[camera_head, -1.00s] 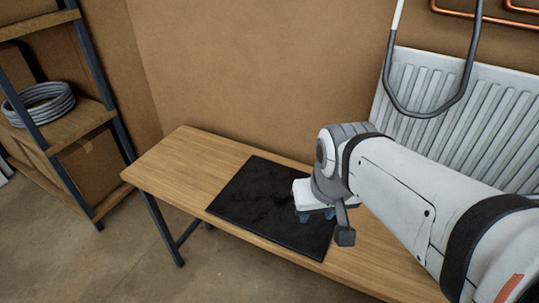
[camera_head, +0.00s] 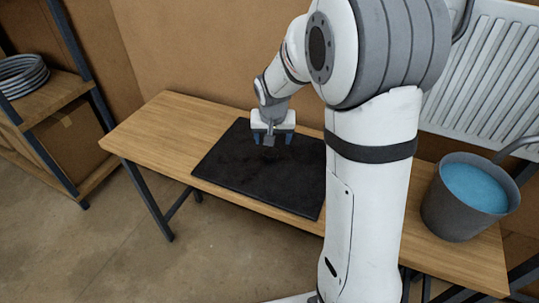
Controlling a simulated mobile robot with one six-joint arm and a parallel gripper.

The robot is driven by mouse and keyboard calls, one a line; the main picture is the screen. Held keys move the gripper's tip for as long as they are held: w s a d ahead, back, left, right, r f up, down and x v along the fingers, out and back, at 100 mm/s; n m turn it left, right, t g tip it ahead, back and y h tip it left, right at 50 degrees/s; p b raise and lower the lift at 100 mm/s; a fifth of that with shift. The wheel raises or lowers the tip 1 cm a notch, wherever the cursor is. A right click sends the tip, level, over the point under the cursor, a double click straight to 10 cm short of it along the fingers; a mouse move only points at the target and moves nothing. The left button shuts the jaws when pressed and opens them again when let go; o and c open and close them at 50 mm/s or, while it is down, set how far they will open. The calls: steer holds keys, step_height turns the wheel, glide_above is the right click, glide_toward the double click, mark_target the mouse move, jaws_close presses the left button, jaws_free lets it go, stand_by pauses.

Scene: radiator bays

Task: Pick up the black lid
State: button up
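A black mat (camera_head: 235,165) lies on the wooden bench. I cannot make out a separate black lid in this view; a dark lid on the dark mat would hardly stand out, and my gripper covers part of the mat. My gripper (camera_head: 272,139) points down over the back part of the mat. Its two blue-grey fingers are spread apart, and I see nothing held between them. I cannot tell whether the fingertips touch the mat.
A shelf with a coiled hose (camera_head: 22,76) stands at left. The bench's left end is clear.

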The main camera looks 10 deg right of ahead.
mark_target(271, 152)
steer(key=x, duration=0.8)
steer(key=shift+w+a+f, duration=0.2)
steer(key=shift+w+f, duration=0.05)
steer(key=shift+c, duration=0.3)
steer(key=c, duration=1.3)
